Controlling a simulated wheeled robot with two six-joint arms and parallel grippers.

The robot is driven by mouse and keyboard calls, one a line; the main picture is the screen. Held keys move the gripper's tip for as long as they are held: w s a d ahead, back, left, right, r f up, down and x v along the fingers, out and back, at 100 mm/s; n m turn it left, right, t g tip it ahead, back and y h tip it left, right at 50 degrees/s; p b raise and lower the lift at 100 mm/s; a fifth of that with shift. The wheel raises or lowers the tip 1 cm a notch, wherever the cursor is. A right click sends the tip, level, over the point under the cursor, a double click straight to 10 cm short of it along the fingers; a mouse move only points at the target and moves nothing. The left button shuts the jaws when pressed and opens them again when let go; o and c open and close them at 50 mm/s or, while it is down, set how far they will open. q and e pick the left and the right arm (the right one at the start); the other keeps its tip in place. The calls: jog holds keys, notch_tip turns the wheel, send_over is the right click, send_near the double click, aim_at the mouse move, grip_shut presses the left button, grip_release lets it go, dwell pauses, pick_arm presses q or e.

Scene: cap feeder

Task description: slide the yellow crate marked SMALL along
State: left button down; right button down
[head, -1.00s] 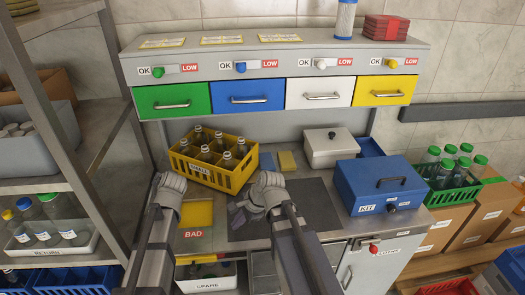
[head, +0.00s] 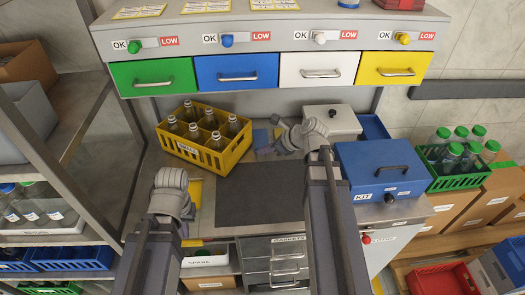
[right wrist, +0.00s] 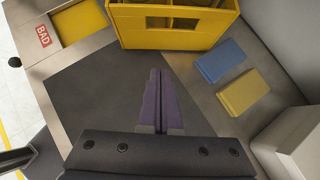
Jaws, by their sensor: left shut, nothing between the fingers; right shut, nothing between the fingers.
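The yellow crate (head: 190,153) stands upright on the worktop below the green and blue drawers, holding several clear bottles. A small white label on its front wall is too small to read. The crate also shows at the top of the right wrist view (right wrist: 170,38). My left gripper (head: 172,182) is in front of the crate, to its lower left, apart from it; its fingertips are hard to make out. My right gripper (head: 274,150) is to the right of the crate. In the right wrist view its purple fingers (right wrist: 158,98) are shut and empty, pointing towards the crate with a gap between.
A dark mat (head: 258,196) lies clear right of the yellow BAD tray (right wrist: 80,22). A blue block (right wrist: 219,61) and a yellow block (right wrist: 243,92) lie beside the crate. The blue KIT box (head: 375,170) and a white box (head: 333,122) stand at right. A shelf rack (head: 75,110) borders the left.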

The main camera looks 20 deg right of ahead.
aim_at(235, 143)
jog(key=b+x, duration=0.4)
jog(key=x, duration=0.3)
jog(key=shift+f, duration=0.3)
jog(key=shift+w+a+r, duration=0.2)
jog(key=shift+w+a, duration=0.5)
jog(key=shift+w, duration=0.25)
jog(key=shift+w+a, duration=0.6)
jog(key=shift+w, duration=0.05)
jog(key=w+a, duration=0.1)
jog(key=w, duration=0.1)
jog(key=w+a, duration=0.2)
jog(key=shift+w+a, duration=0.15)
jog(key=shift+w, duration=0.1)
jog(key=shift+s, duration=0.2)
